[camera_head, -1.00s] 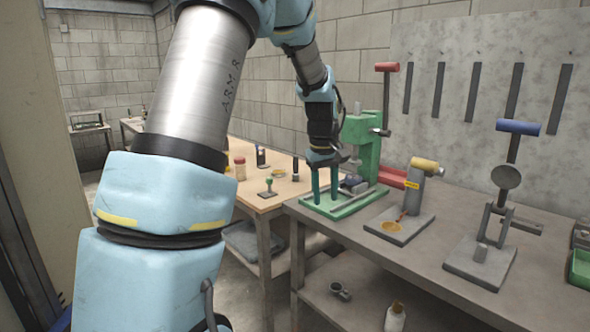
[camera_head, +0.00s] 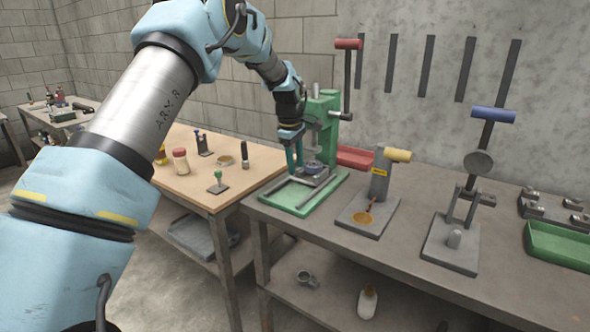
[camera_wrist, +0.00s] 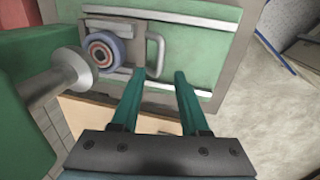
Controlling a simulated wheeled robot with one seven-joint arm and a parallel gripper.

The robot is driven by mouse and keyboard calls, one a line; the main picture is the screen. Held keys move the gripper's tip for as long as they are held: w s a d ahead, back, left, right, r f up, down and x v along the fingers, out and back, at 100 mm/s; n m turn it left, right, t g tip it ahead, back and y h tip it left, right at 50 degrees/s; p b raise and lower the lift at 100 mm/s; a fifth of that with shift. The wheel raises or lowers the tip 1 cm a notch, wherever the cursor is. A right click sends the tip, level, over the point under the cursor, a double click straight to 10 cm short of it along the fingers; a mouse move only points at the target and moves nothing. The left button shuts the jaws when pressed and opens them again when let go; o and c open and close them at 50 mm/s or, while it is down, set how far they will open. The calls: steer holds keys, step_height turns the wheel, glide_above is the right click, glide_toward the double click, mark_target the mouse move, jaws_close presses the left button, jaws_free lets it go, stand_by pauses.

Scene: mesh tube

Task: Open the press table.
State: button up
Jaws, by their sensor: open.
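The green press (camera_head: 322,125) stands at the left end of the grey bench, above a green base (camera_head: 298,200) with pale rails. Its press table (camera_head: 318,178) is a small grey plate carrying a blue ringed round piece (camera_head: 313,167). In the wrist view, the table (camera_wrist: 125,57) has a D-shaped metal handle (camera_wrist: 160,48) on its right side. My gripper (camera_head: 295,172) is over the base beside the table. In the wrist view, its teal fingers (camera_wrist: 160,74) are apart and empty, with the handle just beyond and between their tips. I cannot tell whether they touch.
The press's red-topped lever (camera_head: 347,75) stands upright. A red tray (camera_head: 355,157) is behind to the right. A yellow-handled device (camera_head: 378,185) and a blue-handled clamp (camera_head: 470,190) stand further right. A wooden table (camera_head: 235,190) with small items is to the left.

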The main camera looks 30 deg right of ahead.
mark_target(297, 180)
steer(key=shift+w+d+f+p, duration=0.1)
steer(key=shift+d+f+p, duration=0.15)
steer(key=shift+f, duration=0.75)
steer(key=shift+d+f+p, duration=0.1)
steer(key=shift+f+p, duration=0.1)
steer(key=shift+f, duration=0.75)
steer(key=shift+c, duration=0.3)
jaws_close()
